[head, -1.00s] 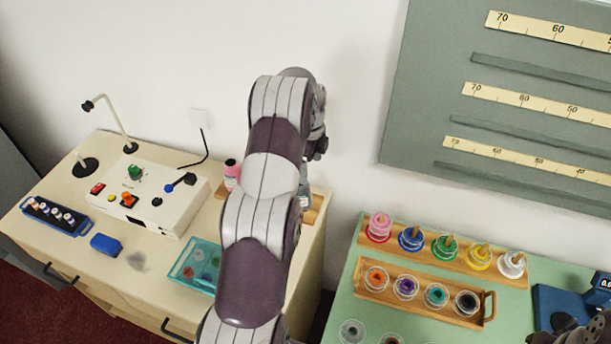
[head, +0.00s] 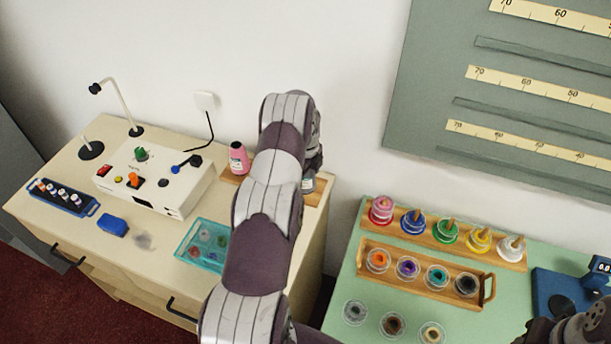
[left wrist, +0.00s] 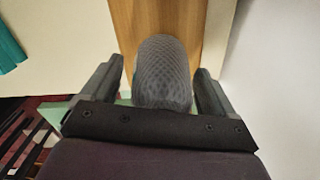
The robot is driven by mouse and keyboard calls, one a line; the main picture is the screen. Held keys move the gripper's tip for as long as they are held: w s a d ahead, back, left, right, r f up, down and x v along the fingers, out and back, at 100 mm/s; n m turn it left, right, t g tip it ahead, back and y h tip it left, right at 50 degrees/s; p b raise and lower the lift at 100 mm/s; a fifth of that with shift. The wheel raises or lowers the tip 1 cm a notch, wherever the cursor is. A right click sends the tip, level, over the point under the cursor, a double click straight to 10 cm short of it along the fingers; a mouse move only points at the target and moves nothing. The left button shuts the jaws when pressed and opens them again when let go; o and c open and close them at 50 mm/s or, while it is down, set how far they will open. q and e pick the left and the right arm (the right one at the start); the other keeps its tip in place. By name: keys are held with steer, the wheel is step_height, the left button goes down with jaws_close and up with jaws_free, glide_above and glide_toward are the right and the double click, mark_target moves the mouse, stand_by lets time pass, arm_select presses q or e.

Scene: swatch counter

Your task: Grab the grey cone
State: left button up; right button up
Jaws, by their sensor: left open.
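The grey cone (left wrist: 163,75), with a criss-cross wound surface, stands between the two fingers of my left gripper (left wrist: 160,85) in the left wrist view. The gripper is open, with a finger on each side and a narrow gap showing beside the cone. In the head view my left gripper (head: 314,162) is partly hidden behind my own arm, at the right end of a wooden board. A small greyish part of the cone (head: 308,185) shows below it. A dark part of my right arm shows at the lower right corner; its jaws cannot be made out.
A white control box (head: 155,180), a teal tray (head: 190,236) and a blue block (head: 113,226) share the cabinet top. Racks of coloured spools (head: 420,270) stand on the green counter (head: 345,285).

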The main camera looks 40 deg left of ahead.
arm_select(q)
steer(key=shift+w+f, duration=0.1)
steer(key=shift+w, duration=0.05)
steer(key=c, duration=1.2)
steer(key=shift+r, duration=0.2)
